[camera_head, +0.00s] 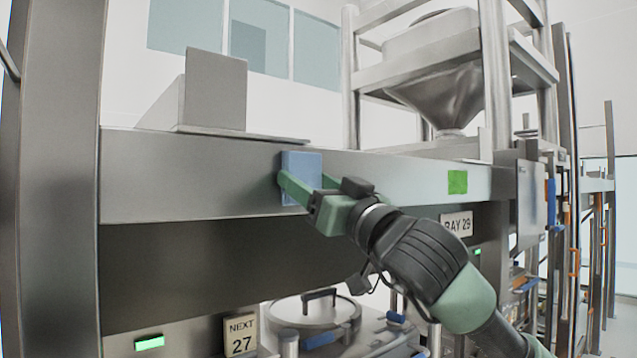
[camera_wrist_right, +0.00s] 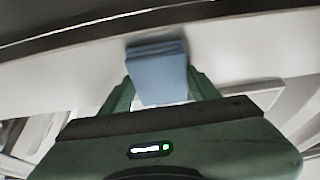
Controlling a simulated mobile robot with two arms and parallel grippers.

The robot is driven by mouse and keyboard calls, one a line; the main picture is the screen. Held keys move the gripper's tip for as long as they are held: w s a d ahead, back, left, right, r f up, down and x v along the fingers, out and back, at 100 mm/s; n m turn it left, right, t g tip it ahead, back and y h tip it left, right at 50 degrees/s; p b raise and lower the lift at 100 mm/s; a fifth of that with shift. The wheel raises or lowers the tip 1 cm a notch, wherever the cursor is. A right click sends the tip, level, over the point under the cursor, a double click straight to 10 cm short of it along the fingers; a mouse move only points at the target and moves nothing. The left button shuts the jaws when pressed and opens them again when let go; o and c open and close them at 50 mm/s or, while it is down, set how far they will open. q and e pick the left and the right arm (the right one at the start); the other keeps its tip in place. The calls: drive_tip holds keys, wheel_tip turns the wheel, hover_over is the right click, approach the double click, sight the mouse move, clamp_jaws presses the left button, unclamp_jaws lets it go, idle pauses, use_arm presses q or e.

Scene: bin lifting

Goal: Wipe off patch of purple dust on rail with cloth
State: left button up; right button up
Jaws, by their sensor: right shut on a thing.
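The blue cloth (camera_head: 302,163) is a folded pad held up at the front face of the long grey metal rail (camera_head: 200,180). My right gripper (camera_head: 304,182) is shut on the cloth, with one green finger on each side of it. The cloth also shows between the fingers in the right wrist view (camera_wrist_right: 158,72), against or very close to the pale rail face; I cannot tell which. No purple dust shows on the visible rail; the part behind the cloth is hidden. My left gripper is not in view.
A green patch (camera_head: 457,182) is on the rail farther right, above the "BAY 29" sign (camera_head: 456,224). A "NEXT 27" sign (camera_head: 241,336) and a round lidded vessel (camera_head: 314,311) are below. A steel hopper (camera_head: 440,85) stands behind. The rail face left of the cloth is clear.

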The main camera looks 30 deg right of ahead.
drive_tip(key=shift+s+a+f+b, duration=0.1)
drive_tip(key=shift+s+b, duration=0.2)
drive_tip(key=shift+s, duration=0.2)
drive_tip(key=shift+s+d+b, duration=0.15)
drive_tip(key=shift+s+b, duration=0.1)
drive_tip(key=shift+s, duration=0.9)
drive_tip(key=shift+s+d+b, duration=0.1)
drive_tip(key=shift+s+b, duration=0.1)
drive_tip(key=shift+s, duration=0.95)
drive_tip(key=s, duration=0.3)
drive_tip(key=shift+s+d, duration=0.1)
drive_tip(key=shift+w, duration=0.25)
